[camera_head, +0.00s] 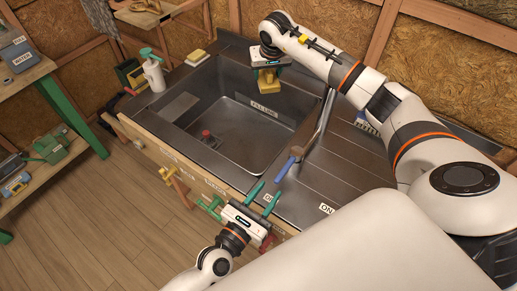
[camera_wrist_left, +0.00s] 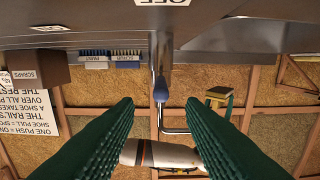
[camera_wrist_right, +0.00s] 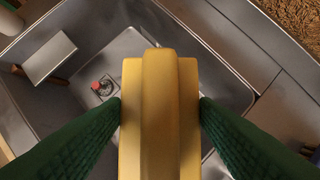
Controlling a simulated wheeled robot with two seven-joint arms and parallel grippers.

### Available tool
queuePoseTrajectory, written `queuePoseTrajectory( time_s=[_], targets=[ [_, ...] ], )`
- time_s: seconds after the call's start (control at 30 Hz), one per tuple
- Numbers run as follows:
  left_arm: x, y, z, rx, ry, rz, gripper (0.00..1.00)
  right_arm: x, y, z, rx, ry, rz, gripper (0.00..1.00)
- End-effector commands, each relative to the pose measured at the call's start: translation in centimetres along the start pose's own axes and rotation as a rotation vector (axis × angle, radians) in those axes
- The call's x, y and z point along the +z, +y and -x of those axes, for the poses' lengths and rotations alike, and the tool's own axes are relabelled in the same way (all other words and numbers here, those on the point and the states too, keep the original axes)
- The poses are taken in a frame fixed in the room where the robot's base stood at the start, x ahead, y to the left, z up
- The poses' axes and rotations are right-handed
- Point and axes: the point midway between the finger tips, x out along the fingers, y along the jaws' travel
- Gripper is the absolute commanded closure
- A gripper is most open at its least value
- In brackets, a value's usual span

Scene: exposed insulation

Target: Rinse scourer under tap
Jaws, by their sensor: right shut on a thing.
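The yellow scourer (camera_head: 267,80) is in my right gripper (camera_head: 268,70), held over the far side of the sink basin (camera_head: 195,138). In the right wrist view the scourer (camera_wrist_right: 160,110) fills the space between both green fingers. The grey tap spout (camera_head: 323,118) rises at the basin's right side, with its blue lever (camera_head: 289,162) pointing toward the front edge. The scourer is to the left of the spout; I see no water running. My left gripper (camera_head: 271,188) is open and empty by the front edge, near the lever. The lever (camera_wrist_left: 161,88) shows between its fingers, farther off.
An OFF label (camera_wrist_left: 177,2) and an ON label (camera_head: 326,208) mark the front rim. A red plug (camera_head: 206,135) sits in the basin. A spray bottle (camera_head: 153,72) and a sponge (camera_head: 197,57) stand left of it. Brushes (camera_head: 365,121) lie on the right. The basin's middle is clear.

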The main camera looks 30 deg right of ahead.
Motion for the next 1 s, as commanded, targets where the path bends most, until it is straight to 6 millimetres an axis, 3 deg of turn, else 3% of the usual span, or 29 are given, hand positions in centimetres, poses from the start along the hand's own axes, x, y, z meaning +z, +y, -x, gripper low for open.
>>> queuePoseTrajectory(
  time_s=[0.1, 0.3, 0.67, 1.0],
  targets=[
    [0.0, 0.0, 2.0, 0.000, -0.001, 0.000, 0.64, 0.0, 0.0, 0.0, 0.000, 0.000, 0.000, 0.67],
    [0.0, 0.0, 3.4, 0.000, 0.001, 0.000, 0.64, 0.0, 0.0, 0.0, 0.000, 0.000, 0.000, 0.67],
    [-0.1, 0.0, 3.5, 0.000, 0.001, 0.001, 0.64, -0.1, 0.0, 0.1, 0.000, 0.000, 0.000, 0.67],
    [-1.0, 0.0, 3.5, 0.000, 0.001, 0.001, 0.64, -2.3, 0.9, 1.1, 0.000, 0.000, 0.001, 0.67]
  ],
)
